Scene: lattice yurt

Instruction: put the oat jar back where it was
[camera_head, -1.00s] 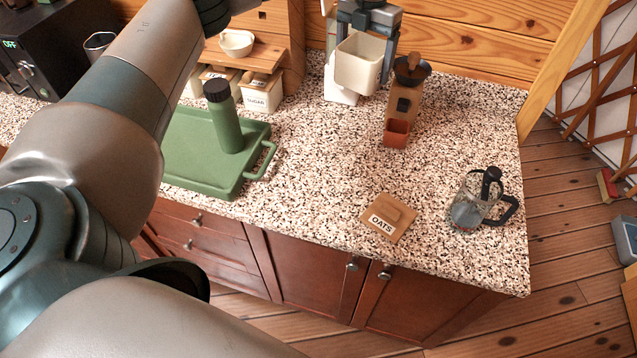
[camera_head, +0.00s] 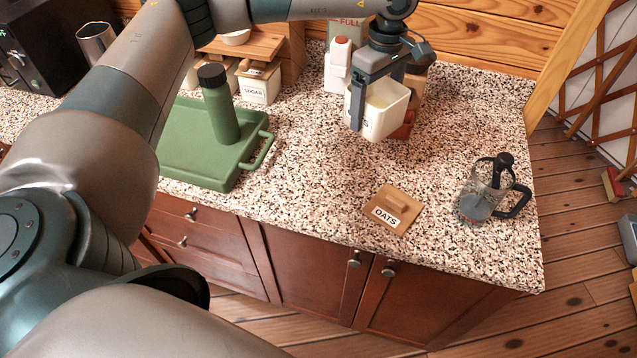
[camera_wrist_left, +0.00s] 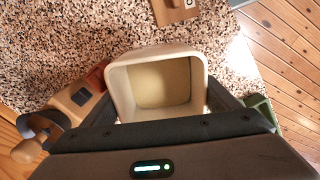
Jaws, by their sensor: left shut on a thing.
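The oat jar (camera_head: 388,112) is a cream, square, open-topped container with part of a dark label showing on its side. My left gripper (camera_head: 372,95) is shut on its wall and holds it tilted above the counter. My right gripper is not in view.
A coffee grinder (camera_head: 416,84) stands just behind the jar, partly hidden. A glass press (camera_head: 488,190) stands at the right. A green tray (camera_head: 190,165) with a green bottle (camera_head: 220,108) is at the left. A SUGAR jar (camera_head: 258,85) stands under a wooden shelf (camera_head: 262,47). The middle counter is clear.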

